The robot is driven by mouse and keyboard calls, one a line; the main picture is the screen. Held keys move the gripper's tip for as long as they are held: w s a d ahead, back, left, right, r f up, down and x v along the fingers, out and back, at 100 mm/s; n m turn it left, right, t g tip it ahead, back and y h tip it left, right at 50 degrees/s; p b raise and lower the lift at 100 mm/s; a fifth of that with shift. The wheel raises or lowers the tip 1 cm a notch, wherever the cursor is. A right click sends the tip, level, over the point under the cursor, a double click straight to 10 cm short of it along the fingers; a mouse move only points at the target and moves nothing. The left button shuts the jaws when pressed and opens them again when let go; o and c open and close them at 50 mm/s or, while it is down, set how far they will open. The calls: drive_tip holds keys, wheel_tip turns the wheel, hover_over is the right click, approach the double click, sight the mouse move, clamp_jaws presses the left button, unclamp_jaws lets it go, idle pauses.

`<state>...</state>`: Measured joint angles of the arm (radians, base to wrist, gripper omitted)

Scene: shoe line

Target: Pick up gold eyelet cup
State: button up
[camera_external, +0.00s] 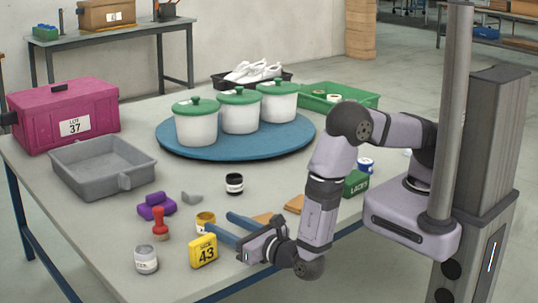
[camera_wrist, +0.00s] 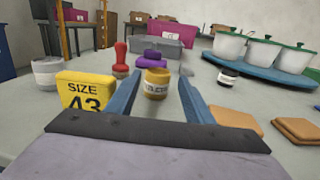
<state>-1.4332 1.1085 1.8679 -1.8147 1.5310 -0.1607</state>
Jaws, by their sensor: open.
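The gold eyelet cup (camera_external: 206,220) is a small yellow-gold cup with a white label, upright on the table. In the wrist view the cup (camera_wrist: 157,83) stands between the lines of my two blue fingers, near their tips. My gripper (camera_external: 218,226) is low over the table, open and empty, with its fingers pointing at the cup. In the wrist view the gripper (camera_wrist: 158,90) shows one finger on each side of the cup. I cannot tell whether the fingers touch it. In the outside view a finger and the yellow size block partly cover the cup.
A yellow "SIZE 43" block (camera_external: 204,251) stands close beside the cup. A red stamp (camera_external: 160,224), a grey cup (camera_external: 146,259), purple blocks (camera_external: 156,206) and a black cup (camera_external: 234,184) are nearby. Tan pads (camera_external: 294,204) lie right. White pots stand on a blue turntable (camera_external: 180,148) behind.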

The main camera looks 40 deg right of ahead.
sight(211, 218)
drive_tip(key=shift+w+a, duration=0.2)
drive_tip(key=shift+w, duration=1.1)
drive_tip(key=shift+w+a, duration=0.2)
drive_tip(key=shift+w, duration=1.05)
drive_tip(key=c, duration=0.9)
drive_tip(key=shift+r, duration=0.1)
wheel_tip(211, 218, up, 10)
drive_tip(key=shift+f+p, duration=0.15)
drive_tip(key=shift+p, duration=0.5)
